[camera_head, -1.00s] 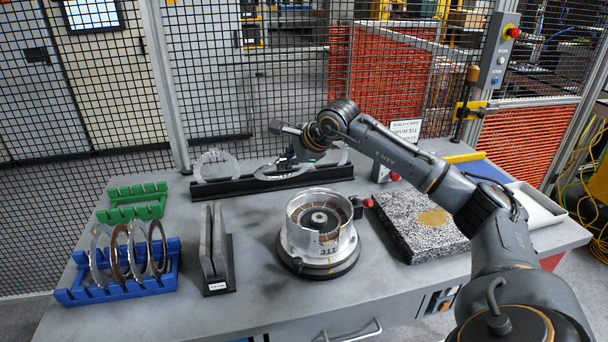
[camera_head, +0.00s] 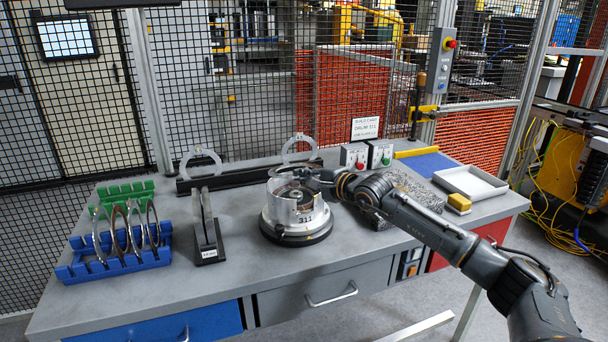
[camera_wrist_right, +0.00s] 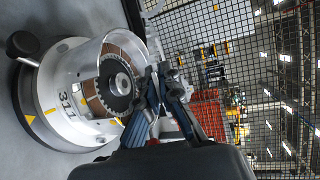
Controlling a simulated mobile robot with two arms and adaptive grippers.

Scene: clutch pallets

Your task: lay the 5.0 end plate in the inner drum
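The drum marked 311 (camera_head: 306,218) stands upright on its dark round base on the table; its open top shows a central hub and a brown-and-dark toothed ring inside, clearest in the wrist view (camera_wrist_right: 88,99). My right gripper (camera_head: 308,176) is at the drum's top; its fingers (camera_wrist_right: 167,88) are close together beside the rim in the wrist view. They appear closed on a thin pale ring, the end plate (camera_wrist_right: 154,48), seen nearly edge-on and partly hidden by the fingers. Its marking is not readable. My left gripper is not in view.
The black rack (camera_head: 240,178) behind holds a pale ring at left (camera_head: 201,155) and one at right (camera_head: 299,141). A blue rack (camera_head: 118,264) with rings, a green rack (camera_head: 124,193) and a dark upright holder (camera_head: 207,240) stand left. A grey tray (camera_head: 470,182) lies right.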

